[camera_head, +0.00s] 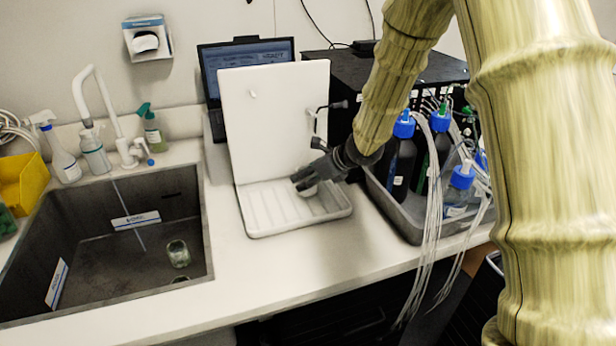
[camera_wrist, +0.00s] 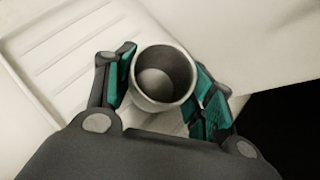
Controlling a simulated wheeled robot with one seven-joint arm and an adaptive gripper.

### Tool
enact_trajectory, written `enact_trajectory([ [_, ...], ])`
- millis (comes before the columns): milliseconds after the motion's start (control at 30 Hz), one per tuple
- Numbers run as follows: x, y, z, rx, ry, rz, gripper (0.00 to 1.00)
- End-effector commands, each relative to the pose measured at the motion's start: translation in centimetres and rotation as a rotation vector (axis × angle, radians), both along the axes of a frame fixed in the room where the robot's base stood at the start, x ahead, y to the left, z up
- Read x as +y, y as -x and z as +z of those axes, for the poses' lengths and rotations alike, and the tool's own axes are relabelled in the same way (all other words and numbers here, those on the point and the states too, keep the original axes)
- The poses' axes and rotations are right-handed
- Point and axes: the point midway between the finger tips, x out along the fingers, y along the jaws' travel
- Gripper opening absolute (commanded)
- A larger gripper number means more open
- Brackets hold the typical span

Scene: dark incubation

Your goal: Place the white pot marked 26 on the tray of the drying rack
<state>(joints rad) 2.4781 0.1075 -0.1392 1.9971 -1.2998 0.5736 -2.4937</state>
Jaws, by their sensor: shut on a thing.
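The white pot (camera_wrist: 163,78) is between the two green-padded fingers of my gripper (camera_wrist: 165,92) in the wrist view. Its open top faces the wrist camera and it looks empty. No number 26 is readable on it. In the head view my gripper (camera_head: 306,180) is shut on the pot (camera_head: 308,191), which is mostly hidden by the fingers. The drying rack has an upright white back panel (camera_head: 272,120) and a ribbed white tray (camera_head: 262,213) at its foot. The pot is over the right part of this tray; I cannot tell whether it touches it.
A dark sink (camera_head: 105,245) with a small glass jar (camera_head: 178,254) lies to the left. A grey bin (camera_head: 400,215) with blue-capped bottles (camera_head: 402,150) and tubing stands close right of the rack. A laptop (camera_head: 245,52) is behind the panel. The counter front is clear.

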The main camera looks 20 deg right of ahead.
Motion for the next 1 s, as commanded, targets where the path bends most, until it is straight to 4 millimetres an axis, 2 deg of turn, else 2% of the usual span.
enact_trajectory([
  [100,0.03,0.00,-0.67,0.000,-0.001,0.001,0.25],
  [533,0.03,-0.01,-1.15,0.000,0.001,0.001,0.25],
  [567,0.02,0.01,-1.05,0.000,0.001,0.001,0.57],
  [667,0.02,0.01,-1.01,0.000,0.001,0.001,0.75],
  [1000,0.02,0.02,-0.94,0.000,0.001,0.001,0.75],
])
